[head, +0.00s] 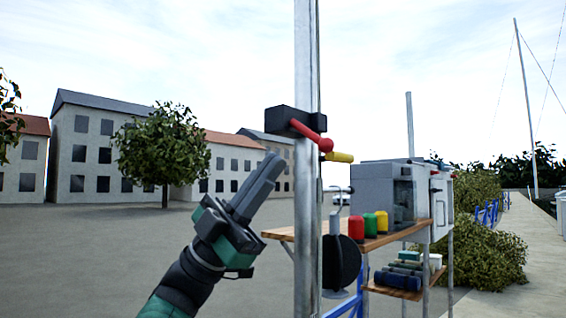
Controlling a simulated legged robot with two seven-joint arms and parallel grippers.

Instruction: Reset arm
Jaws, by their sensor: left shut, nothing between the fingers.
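My left gripper (258,187) is raised in the middle of the head view, its two dark grey fingers side by side and closed with nothing between them. It points up and to the right, apart from everything around it. To its right stands a grey metal post (306,220). A black block (288,121) is fixed on the post above the gripper, with a red handle (311,136) slanting down to the right. A yellow handle (341,157) shows just behind it. My right gripper is not in view.
A wooden shelf (405,233) right of the post carries red (356,228), green (381,221) and yellow (370,225) canisters and a grey box (380,188). A black round pan-like thing (342,262) hangs beside the post. Open pavement (80,260) lies to the left.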

